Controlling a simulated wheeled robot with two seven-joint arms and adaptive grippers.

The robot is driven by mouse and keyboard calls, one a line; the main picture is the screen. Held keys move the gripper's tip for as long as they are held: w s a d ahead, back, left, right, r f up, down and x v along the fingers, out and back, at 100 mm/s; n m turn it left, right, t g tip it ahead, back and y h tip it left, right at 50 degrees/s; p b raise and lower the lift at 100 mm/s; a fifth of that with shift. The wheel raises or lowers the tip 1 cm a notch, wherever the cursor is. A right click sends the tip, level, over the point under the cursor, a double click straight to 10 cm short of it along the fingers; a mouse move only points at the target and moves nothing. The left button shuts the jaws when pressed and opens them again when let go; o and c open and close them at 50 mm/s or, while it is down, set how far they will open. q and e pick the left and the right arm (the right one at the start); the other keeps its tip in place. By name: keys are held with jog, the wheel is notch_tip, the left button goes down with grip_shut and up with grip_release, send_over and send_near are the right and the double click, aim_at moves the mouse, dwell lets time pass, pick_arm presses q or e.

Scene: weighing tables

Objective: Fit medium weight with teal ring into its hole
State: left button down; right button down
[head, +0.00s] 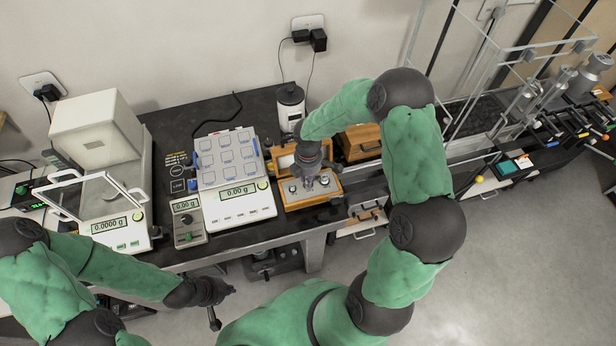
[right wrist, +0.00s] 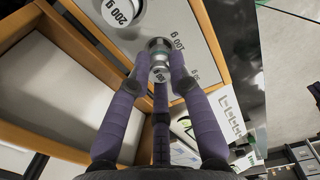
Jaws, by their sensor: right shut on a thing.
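The wooden weight box (head: 313,203) stands at the table's front edge in the head view, its light top panel facing up. My right gripper (head: 316,182) points down over it. In the right wrist view its purple fingers (right wrist: 160,70) are closed around a shiny metal weight (right wrist: 159,47), at the panel's printed "100 g" mark. I cannot tell whether the weight is seated in a hole or just above it. No teal ring can be made out. A larger weight marked 200 g (right wrist: 122,11) sits in the panel beside it. My left gripper (head: 222,305) is empty, its fingers apart, in front of the table.
A balance with a gridded top (head: 240,207) stands left of the box, with a small grey meter (head: 188,220) beside it. A glass-doored balance (head: 110,225) is at far left. A white jar (head: 290,100) and another wooden box (head: 361,142) stand behind.

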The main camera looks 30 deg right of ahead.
jog(key=shift+f+b, duration=0.65)
jog(key=shift+f, duration=0.3)
jog(key=c, duration=1.1)
grip_release()
jog(key=shift+o, duration=0.2)
jog(key=shift+r, duration=0.1)
notch_tip(320, 180, up, 12)
